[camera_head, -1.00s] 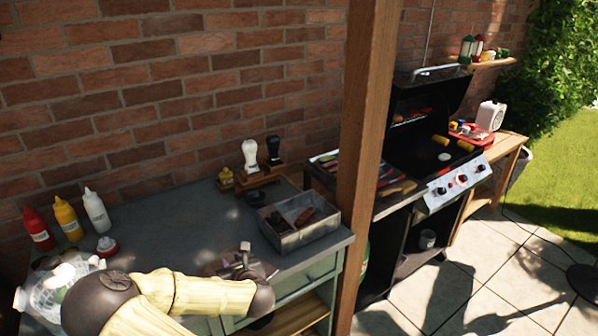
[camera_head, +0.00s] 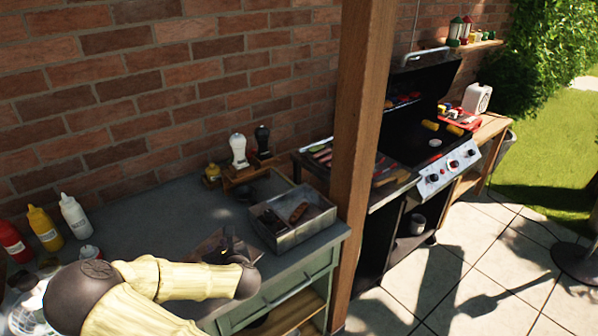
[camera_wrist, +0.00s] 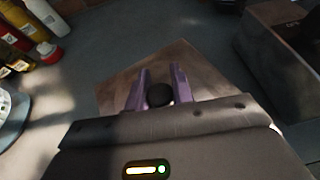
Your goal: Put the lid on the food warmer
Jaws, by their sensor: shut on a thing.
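The food warmer appears to be the open, rectangular metal container (camera_head: 275,237) with two compartments, standing on the grey-green table. Dark pieces of food lie inside it, and no lid covers it. My gripper (camera_wrist: 162,84) is shut on the dark round knob (camera_wrist: 159,95) of a flat, brownish, square lid (camera_wrist: 200,68). In the head view my gripper (camera_head: 229,240) and the lid (camera_head: 207,246) are left of the container, near the table's front edge. My arm hides part of the lid. Whether it touches the table cannot be told. The container's dark wall (camera_wrist: 285,55) shows at upper right in the wrist view.
Red, yellow and white bottles (camera_head: 75,215) stand at the table's left. Two mills (camera_head: 239,152) and a small yellow jar (camera_head: 212,173) stand behind the container. A wooden post (camera_head: 358,130) rises at the right, before the grill (camera_head: 425,150). The table's middle (camera_head: 150,215) is clear.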

